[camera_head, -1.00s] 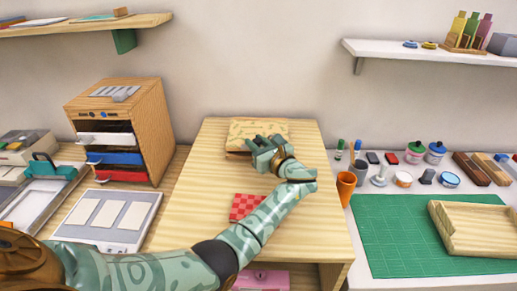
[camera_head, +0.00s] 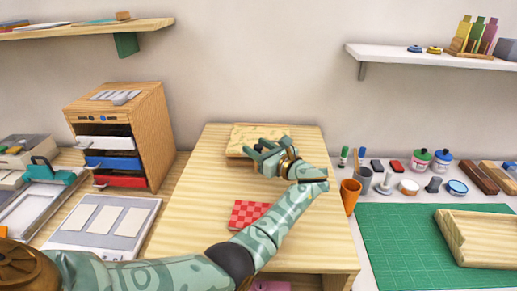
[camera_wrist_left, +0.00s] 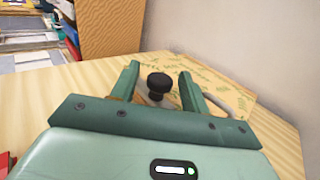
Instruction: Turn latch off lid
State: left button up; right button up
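A flat, pale wooden lid with a printed pattern (camera_head: 272,131) lies at the back of the wooden table. It also shows in the wrist view (camera_wrist_left: 232,97). A latch with a round black knob (camera_wrist_left: 159,82) and a grey metal part stands at the lid's near side. My left gripper (camera_head: 256,153) is over the lid's near edge, its arm coming in from the lower left. In the wrist view its two green fingers stand open on either side of the knob, with a gap on both sides. The gripper hides part of the latch and lid. My right gripper is not in view.
A red checkered square (camera_head: 247,214) lies on the table near my forearm. A wooden drawer cabinet (camera_head: 152,130) stands to the left. An orange cup (camera_head: 350,196), several bottles and a green mat (camera_head: 400,245) are on the right.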

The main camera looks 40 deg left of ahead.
pick_arm(q)
jog(key=shift+d, duration=0.1)
jog(key=v, duration=1.6)
jog(key=shift+d, duration=0.1)
